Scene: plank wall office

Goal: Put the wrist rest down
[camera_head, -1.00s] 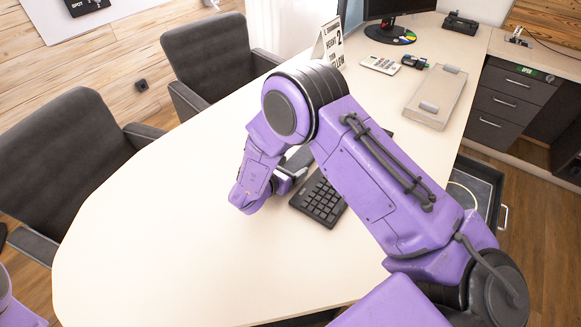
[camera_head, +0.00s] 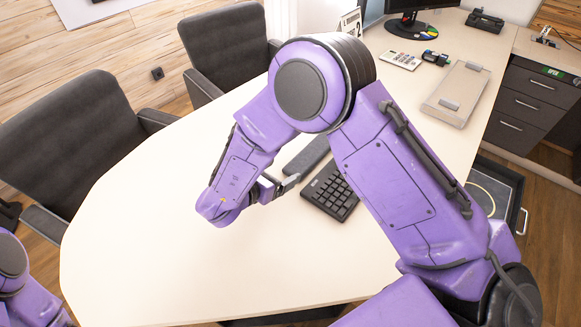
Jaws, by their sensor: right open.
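The wrist rest (camera_head: 307,155) is a dark grey bar on the pale table, beside the far-left edge of the black keyboard (camera_head: 330,192). Part of it is hidden behind my right arm. My right gripper (camera_head: 287,183) is open, just on the near-left side of the wrist rest and the keyboard. Its fingers are small and partly hidden by the purple wrist, and nothing shows between them. Only a purple part of my left arm shows at the lower left; its gripper is out of the picture.
The pale table (camera_head: 150,240) is clear to the left and front. A calculator (camera_head: 400,60), a grey tray (camera_head: 456,93), a desk calendar (camera_head: 350,24) and a monitor stand toward the back. Two dark chairs (camera_head: 75,130) line the left edge. A drawer unit (camera_head: 520,105) stands right.

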